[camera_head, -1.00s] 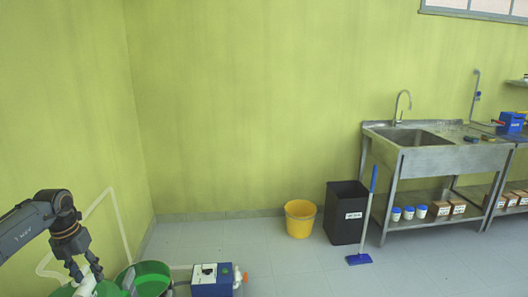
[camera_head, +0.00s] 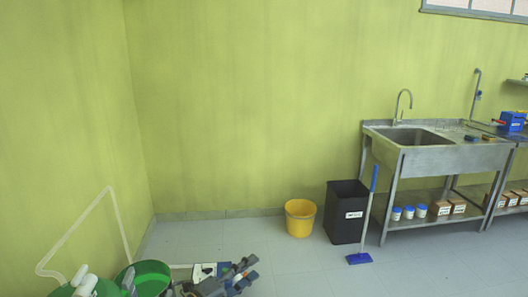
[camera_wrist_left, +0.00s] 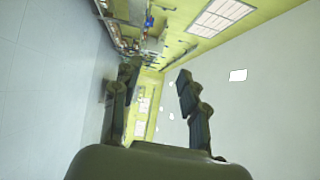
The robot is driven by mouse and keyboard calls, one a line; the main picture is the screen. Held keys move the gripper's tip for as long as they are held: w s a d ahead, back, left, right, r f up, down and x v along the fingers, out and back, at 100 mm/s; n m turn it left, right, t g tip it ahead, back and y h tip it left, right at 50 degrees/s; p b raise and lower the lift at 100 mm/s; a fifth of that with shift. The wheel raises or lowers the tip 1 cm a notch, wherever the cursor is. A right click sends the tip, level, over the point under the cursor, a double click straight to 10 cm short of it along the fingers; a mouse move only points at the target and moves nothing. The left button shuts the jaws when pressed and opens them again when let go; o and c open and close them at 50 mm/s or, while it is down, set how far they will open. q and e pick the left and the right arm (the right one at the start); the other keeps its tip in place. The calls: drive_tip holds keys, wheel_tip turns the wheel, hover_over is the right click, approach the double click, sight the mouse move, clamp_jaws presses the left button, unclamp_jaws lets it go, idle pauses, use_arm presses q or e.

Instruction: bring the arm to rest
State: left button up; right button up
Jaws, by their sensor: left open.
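My left gripper (camera_head: 247,270) is at the bottom of the head view, over the blue and white box on the floor and partly hiding it. It is empty, and its fingers point to the right. In the left wrist view my left gripper (camera_wrist_left: 157,75) has its two dark fingers spread apart with nothing between them. That view is turned on its side and looks out across the room. Most of my left arm is below the head view's edge. My right gripper is in neither view.
Green round containers (camera_head: 152,278) and a white pipe frame (camera_head: 78,228) stand at the lower left. A yellow bucket (camera_head: 300,218), a black bin (camera_head: 346,211), a blue-handled brush (camera_head: 373,195) and a steel sink table (camera_head: 436,158) stand further back. The floor before the bucket is clear.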

use_arm(q)
drive_tip(key=s+a+f+n+y, duration=0.9)
drive_tip(key=s+a+n+y, duration=0.35)
drive_tip(key=n, duration=0.85)
drive_tip(key=s+a+f+n+g, duration=0.1)
drive_tip(key=s+f+n+g, duration=0.15)
drive_tip(key=s, duration=0.55)
drive_tip(key=s+a+f+n+g, duration=0.1)
drive_tip(key=s+a+f+g, duration=0.2)
drive_tip(key=s, duration=0.5)
drive_tip(key=s+f+n+g, duration=0.15)
drive_tip(key=s+g, duration=0.25)
drive_tip(key=s, duration=0.4)
wheel_tip(320, 180, down, 26)
drive_tip(key=g, duration=0.1)
drive_tip(key=s+a+f+g, duration=0.1)
drive_tip(key=s+a+f, duration=0.2)
drive_tip(key=s+f, duration=1.4)
drive_tip(key=shift+s+m+y, duration=0.2)
drive_tip(key=shift+m+y, duration=0.15)
drive_tip(key=shift+m, duration=0.05)
